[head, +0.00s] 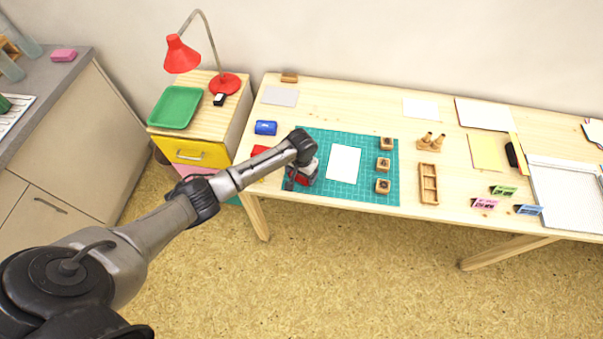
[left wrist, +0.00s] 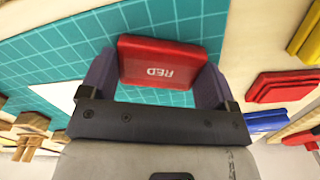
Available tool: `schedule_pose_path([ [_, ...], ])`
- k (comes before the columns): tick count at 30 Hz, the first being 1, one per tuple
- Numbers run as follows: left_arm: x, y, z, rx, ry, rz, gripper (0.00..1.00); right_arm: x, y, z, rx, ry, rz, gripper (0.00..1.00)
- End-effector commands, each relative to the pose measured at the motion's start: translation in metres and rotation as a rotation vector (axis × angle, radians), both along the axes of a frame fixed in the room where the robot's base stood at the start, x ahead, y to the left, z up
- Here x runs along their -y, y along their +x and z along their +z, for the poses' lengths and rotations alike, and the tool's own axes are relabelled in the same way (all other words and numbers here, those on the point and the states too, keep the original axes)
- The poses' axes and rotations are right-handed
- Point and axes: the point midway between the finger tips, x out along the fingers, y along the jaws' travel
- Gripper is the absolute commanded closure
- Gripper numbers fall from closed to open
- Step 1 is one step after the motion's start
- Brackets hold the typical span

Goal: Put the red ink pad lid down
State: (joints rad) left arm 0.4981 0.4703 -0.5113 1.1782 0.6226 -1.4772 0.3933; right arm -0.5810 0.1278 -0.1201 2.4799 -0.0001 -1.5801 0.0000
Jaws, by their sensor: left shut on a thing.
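The red ink pad lid (left wrist: 160,62), a flat red box shape marked "RED", is between the two fingers of my left gripper (left wrist: 155,80) in the left wrist view. The gripper is shut on it. In the head view my left gripper (head: 303,178) is over the left end of the green cutting mat (head: 312,140), with a bit of red showing under it. I cannot tell whether the lid touches the mat. Another red piece (head: 260,150), likely the pad's base, lies on the table left of the mat, and also shows in the left wrist view (left wrist: 285,86). My right gripper is not in view.
A blue ink pad (head: 265,128) lies behind the red piece. White paper (head: 344,163) and several wooden stamps (head: 383,164) are on the mat. A drawer cabinet (head: 205,140) with a green tray (head: 175,107) and red lamp (head: 182,55) stands left of the table.

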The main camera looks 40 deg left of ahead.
Motion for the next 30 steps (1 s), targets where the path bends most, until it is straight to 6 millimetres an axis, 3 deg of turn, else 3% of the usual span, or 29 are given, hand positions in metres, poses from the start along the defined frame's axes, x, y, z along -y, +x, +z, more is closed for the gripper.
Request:
schedule_pose_path([
  [11,0.0,0.0,-0.003,0.001,-0.001,0.0,0.4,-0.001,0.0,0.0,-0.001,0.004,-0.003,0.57],
  [12,0.0,0.001,-0.003,0.002,-0.001,0.0,0.16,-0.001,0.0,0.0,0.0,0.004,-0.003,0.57],
  [17,0.0,0.0,-0.003,0.001,-0.001,0.0,0.01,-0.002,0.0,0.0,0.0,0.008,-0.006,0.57],
  [25,0.0,0.0,-0.001,0.002,0.0,0.0,0.0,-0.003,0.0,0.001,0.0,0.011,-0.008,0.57],
  [30,0.0,0.001,0.018,0.004,0.001,-0.001,0.0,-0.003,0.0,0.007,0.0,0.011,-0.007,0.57],
])
